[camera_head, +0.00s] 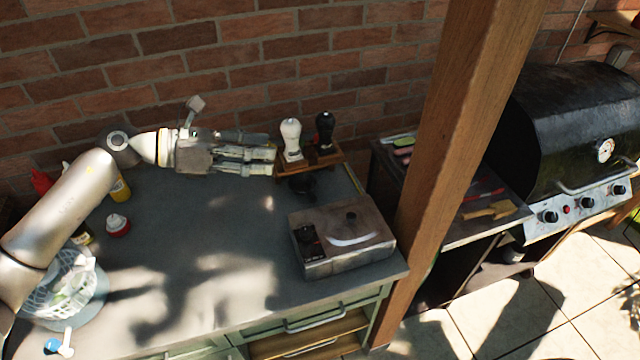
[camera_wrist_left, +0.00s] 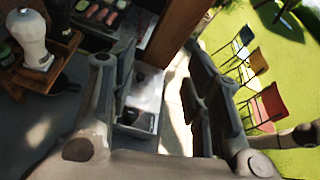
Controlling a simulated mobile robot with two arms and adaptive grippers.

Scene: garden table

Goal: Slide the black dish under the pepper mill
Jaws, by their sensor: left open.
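My left gripper (camera_head: 274,160) is open and empty above the table's back part, its fingers pointing right, near the mills. Its two fingers also show apart in the left wrist view (camera_wrist_left: 160,70). A white mill (camera_head: 291,139) and a black mill (camera_head: 324,132) stand upright on a small wooden stand (camera_head: 328,160). The white mill shows at the upper left of the left wrist view (camera_wrist_left: 33,42). The black dish (camera_head: 302,185) sits on the table just in front of the stand; part of it shows in the left wrist view (camera_wrist_left: 62,83). My right gripper is out of view.
A grey box-like appliance (camera_head: 343,237) stands at the table's right front. A wooden post (camera_head: 455,130) rises beside the table, with a grill (camera_head: 570,130) beyond. Bottles (camera_head: 120,188), a red-and-white jar (camera_head: 118,225) and a mesh-covered bowl (camera_head: 65,285) stand left. The table's middle is clear.

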